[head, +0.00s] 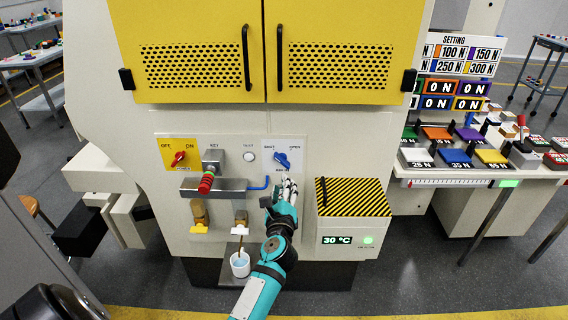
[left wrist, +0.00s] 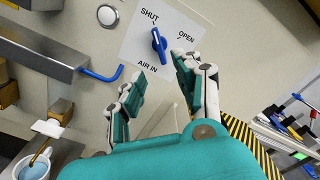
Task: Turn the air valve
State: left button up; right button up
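The air valve (head: 282,160) is a blue knob on a white plate marked SHUT, OPEN and AIR IN, on the front of the machine. In the left wrist view the valve (left wrist: 159,45) has its narrow handle pointing up toward SHUT. My left gripper (head: 287,187) is just below the valve in the head view. In the left wrist view its two fingers (left wrist: 160,67) are spread apart with nothing between them, and the knob shows just beyond the fingertips, apart from them. My right gripper is not in view.
A red switch (head: 179,158) and a red-gripped lever (head: 206,182) are left of the valve. A blue pipe (left wrist: 103,75) runs close by. A cup (head: 240,264) stands below. A striped box (head: 352,198) juts out to the right.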

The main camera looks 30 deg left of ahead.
aim_at(283, 164)
pick_arm(q)
jog(key=b+x, duration=0.1)
jog(key=x, duration=1)
jog(key=shift+w, duration=0.3)
jog(key=shift+c, duration=0.4)
grip_shut()
